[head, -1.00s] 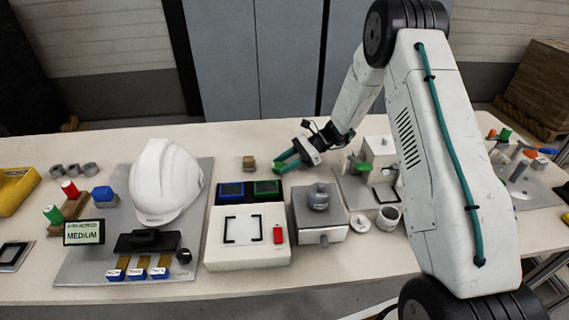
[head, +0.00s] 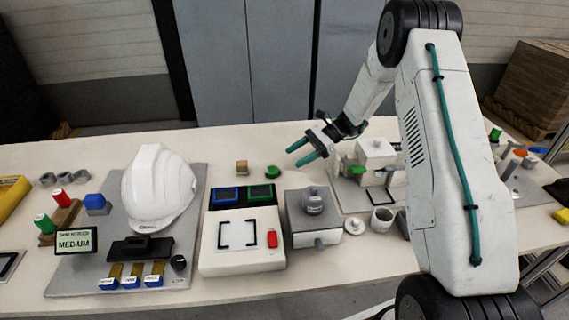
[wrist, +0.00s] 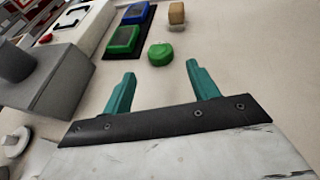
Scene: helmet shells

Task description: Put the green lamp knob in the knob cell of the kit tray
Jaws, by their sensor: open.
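The green lamp knob (head: 272,171) lies on the bare table behind the blue and green pads, beside a small brown block. It also shows in the wrist view (wrist: 160,54), beyond the fingertips and roughly centred between them. My gripper (head: 294,157) is open and empty, to the right of the knob and apart from it. Its two teal fingers (wrist: 161,70) are spread wide in the wrist view. I cannot tell which of the grey plates is the kit tray, and no knob cell can be made out.
The small brown block (head: 242,167) stands just left of the knob. A white helmet (head: 160,188) stands on a grey plate at left. A grey box (head: 314,222) with a round top stands in front of my gripper. A fixture (head: 376,158) with a green part is at right.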

